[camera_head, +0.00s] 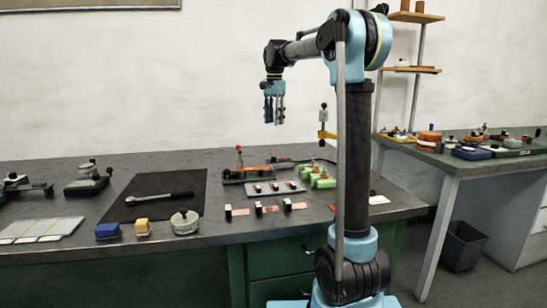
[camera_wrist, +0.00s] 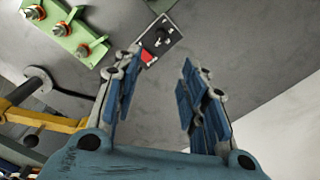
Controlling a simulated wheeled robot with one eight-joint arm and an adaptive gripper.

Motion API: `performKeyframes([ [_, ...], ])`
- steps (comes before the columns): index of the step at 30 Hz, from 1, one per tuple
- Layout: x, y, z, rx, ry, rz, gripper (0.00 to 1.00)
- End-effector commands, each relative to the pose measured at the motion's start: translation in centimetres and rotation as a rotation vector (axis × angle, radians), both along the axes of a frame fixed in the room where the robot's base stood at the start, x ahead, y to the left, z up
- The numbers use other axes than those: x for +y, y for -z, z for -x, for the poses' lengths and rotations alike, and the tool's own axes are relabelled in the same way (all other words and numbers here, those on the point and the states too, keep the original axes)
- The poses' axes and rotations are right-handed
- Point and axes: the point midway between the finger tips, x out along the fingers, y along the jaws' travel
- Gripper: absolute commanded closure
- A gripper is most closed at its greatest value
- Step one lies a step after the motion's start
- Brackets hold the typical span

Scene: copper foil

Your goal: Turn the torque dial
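A round pale device with a dark knob on top (camera_head: 184,222), which looks like the torque dial, sits near the front edge of the dark bench. A torque wrench (camera_head: 160,198) with a black handle lies on a black mat (camera_head: 186,180) behind it. My gripper (camera_head: 274,121) hangs pointing down, high above the back of the bench, well to the right of the round device. In the wrist view its blue-padded fingers (camera_wrist: 158,75) are apart with nothing between them. The round device is not seen in the wrist view.
Green fixtures (camera_head: 321,176) stand farther back; one with several studs shows in the wrist view (camera_wrist: 68,28). A second bench (camera_head: 460,160) is at right.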

Motion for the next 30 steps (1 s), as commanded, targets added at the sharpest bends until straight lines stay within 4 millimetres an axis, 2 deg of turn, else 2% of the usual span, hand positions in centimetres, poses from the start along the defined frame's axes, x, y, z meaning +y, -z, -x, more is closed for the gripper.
performKeyframes([
  [21,0.3,12.1,0.1,0.0,-0.006,0.0,0.61],
  [30,0.3,15.8,0.1,0.0,-0.006,0.0,0.61],
])
